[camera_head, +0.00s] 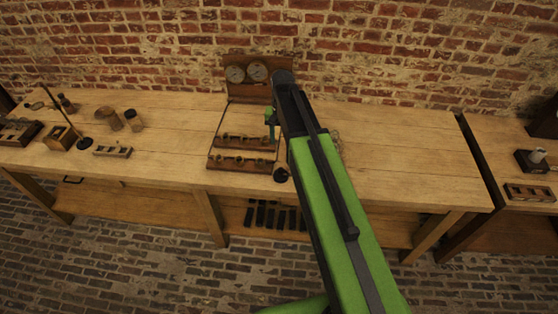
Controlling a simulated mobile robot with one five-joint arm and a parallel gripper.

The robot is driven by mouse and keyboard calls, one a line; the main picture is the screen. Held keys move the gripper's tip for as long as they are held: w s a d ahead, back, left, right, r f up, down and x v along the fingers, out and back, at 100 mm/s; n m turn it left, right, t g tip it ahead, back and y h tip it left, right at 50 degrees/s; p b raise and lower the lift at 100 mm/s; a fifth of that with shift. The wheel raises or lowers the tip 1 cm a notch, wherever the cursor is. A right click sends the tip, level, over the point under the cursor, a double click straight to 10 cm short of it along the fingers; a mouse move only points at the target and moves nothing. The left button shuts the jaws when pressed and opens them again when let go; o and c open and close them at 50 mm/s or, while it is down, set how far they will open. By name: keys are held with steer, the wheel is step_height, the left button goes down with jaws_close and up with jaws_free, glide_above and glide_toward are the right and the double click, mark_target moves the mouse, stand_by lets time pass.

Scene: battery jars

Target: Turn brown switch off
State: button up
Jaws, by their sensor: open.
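A wooden board with a tall back panel (249,80) stands on the bench, with two round dials on the panel. Low brown racks (240,163) with several small fittings lie on its base. I cannot make out which fitting is the brown switch or how it is set. My green and black arm crosses the middle of the view and hides the board's right side. My gripper (270,120) appears as a small green and dark tip over the board, open and with nothing seen in it. Its fingertips are too small to tell whether they touch anything.
The wooden bench (400,165) is clear to the right of my arm. On the left stand wooden cylinders (110,118), a stand with a dark round base (84,143) and a small rack (112,151). A second bench (500,150) stands beyond a gap at right.

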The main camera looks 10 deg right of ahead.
mark_target(281, 170)
step_height(281, 170, down, 18)
steer(key=b, duration=1.7)
steer(key=shift+a+r, duration=0.15)
steer(key=shift+r, duration=0.1)
jaws_close()
